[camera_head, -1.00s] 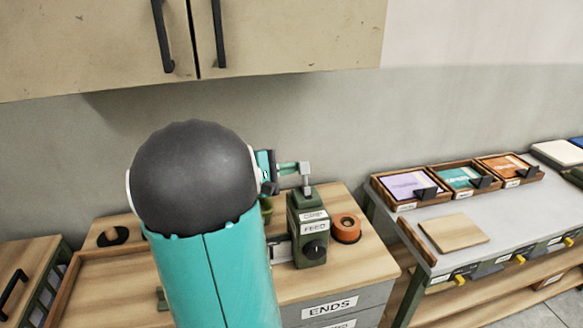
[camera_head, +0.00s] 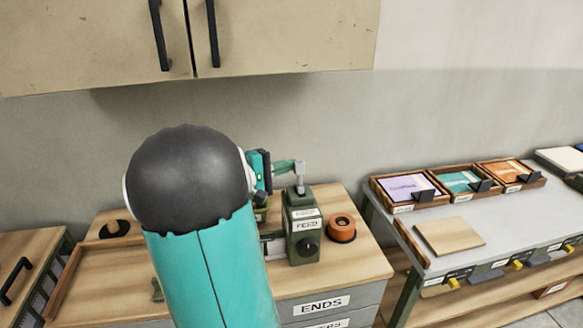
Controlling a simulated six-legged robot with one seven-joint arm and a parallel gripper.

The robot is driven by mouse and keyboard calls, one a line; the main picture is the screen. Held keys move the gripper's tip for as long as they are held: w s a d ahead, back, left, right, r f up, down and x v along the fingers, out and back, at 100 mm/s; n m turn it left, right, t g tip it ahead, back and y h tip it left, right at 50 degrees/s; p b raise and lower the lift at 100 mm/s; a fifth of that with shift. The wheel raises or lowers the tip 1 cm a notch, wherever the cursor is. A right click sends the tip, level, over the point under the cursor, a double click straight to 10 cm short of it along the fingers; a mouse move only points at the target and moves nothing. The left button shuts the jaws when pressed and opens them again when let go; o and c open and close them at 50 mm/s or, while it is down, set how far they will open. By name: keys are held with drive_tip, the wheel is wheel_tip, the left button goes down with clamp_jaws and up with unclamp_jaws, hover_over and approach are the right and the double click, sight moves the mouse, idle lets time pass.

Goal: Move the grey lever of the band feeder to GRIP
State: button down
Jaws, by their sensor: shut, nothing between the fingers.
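The green band feeder (camera_head: 302,226) stands on the wooden top of a cabinet, with a FEED label and a black knob (camera_head: 307,247) on its front. Its grey lever (camera_head: 300,182) stands about upright on top, with a blocky head. My gripper (camera_head: 287,167) is shut, a teal end reaching in from the left at the height of the lever's head. It is at or against the head; I cannot tell if they touch. My own arm hides the area left of the feeder. No GRIP mark is readable.
An orange roll (camera_head: 342,227) sits right of the feeder. Cupboards (camera_head: 290,35) hang above. A grey bench (camera_head: 510,222) with several card trays and a wooden board (camera_head: 449,236) stands to the right. A wooden tray (camera_head: 110,275) lies at left, partly behind my arm.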

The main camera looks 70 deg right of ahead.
sight(300, 167)
drive_tip(key=shift+s+a+r+m, duration=0.1)
drive_tip(key=shift+s+m, duration=0.2)
drive_tip(key=shift+s, duration=0.15)
drive_tip(key=shift+a+r, duration=0.1)
drive_tip(key=shift+a, duration=0.1)
drive_tip(key=shift+a+m, duration=0.25)
drive_tip(key=shift+m, duration=0.35)
drive_tip(key=shift+s+a+r+m+g+h, duration=0.15)
drive_tip(key=shift+s+a+m+g+h, duration=0.3)
drive_tip(key=shift+m, duration=0.45)
drive_tip(key=shift+a+m, duration=0.5)
drive_tip(key=shift+m, duration=0.3)
drive_tip(key=shift+s+a+m+g, duration=0.3)
drive_tip(key=shift+a+m+g, duration=0.05)
drive_tip(key=shift+m, duration=0.15)
drive_tip(key=shift+s+a, duration=0.25)
drive_tip(key=shift+a, duration=0.1)
